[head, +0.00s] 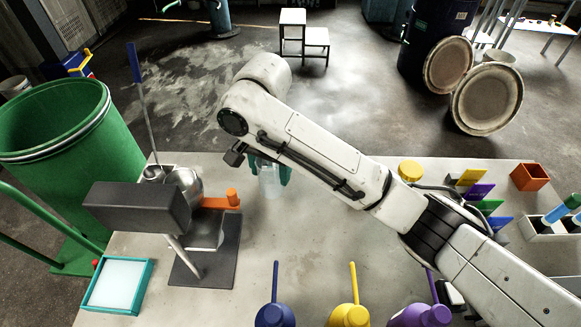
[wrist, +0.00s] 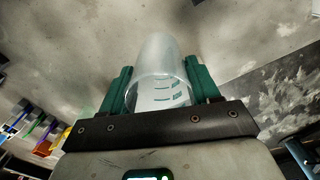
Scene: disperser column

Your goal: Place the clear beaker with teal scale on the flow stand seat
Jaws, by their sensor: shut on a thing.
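The clear beaker with teal scale (head: 269,182) hangs between the teal fingers of my gripper (head: 270,172), left of centre over the table. In the wrist view the beaker (wrist: 157,92) sits between both fingers of my gripper (wrist: 160,75), with its teal marks facing the camera. My gripper is shut on it. The beaker is right of a dark grey stand (head: 207,262) with a block-shaped head and an orange clamp (head: 222,201). I cannot tell for sure which part is the flow stand seat. My arm hides part of the table behind the beaker.
A teal-framed white square plate (head: 117,284) lies at the table's front left. Blue (head: 275,312), yellow (head: 349,314) and purple (head: 420,314) flasks line the front edge. A green drum (head: 60,150) stands left. The table between stand and flasks is clear.

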